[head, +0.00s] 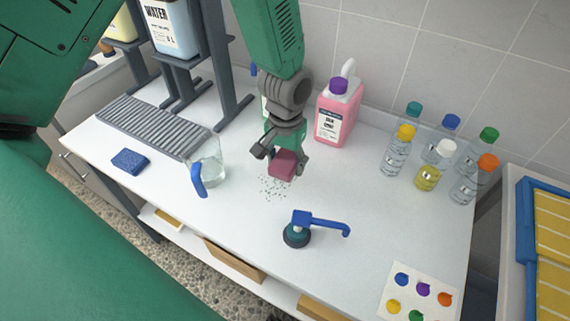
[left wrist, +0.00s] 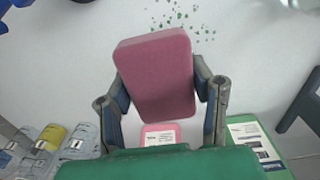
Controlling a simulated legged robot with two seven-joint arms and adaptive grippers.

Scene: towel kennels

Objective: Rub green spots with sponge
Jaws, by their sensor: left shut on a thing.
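My left gripper (head: 281,155) is shut on a pink sponge (head: 284,164) above the white counter. The sponge also shows between the fingers in the left wrist view (left wrist: 158,72). A cluster of small green spots (head: 272,188) lies on the counter just below and in front of the sponge. In the left wrist view the green spots (left wrist: 183,17) show past the sponge's far edge. The sponge looks slightly above the counter; whether it touches any spot cannot be told. My right gripper is not in view.
A glass jug (head: 208,168) with a blue handle stands left of the spots. A pink jug (head: 338,115) is behind, several capped bottles (head: 427,165) at right. A blue sponge (head: 130,161) lies at left.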

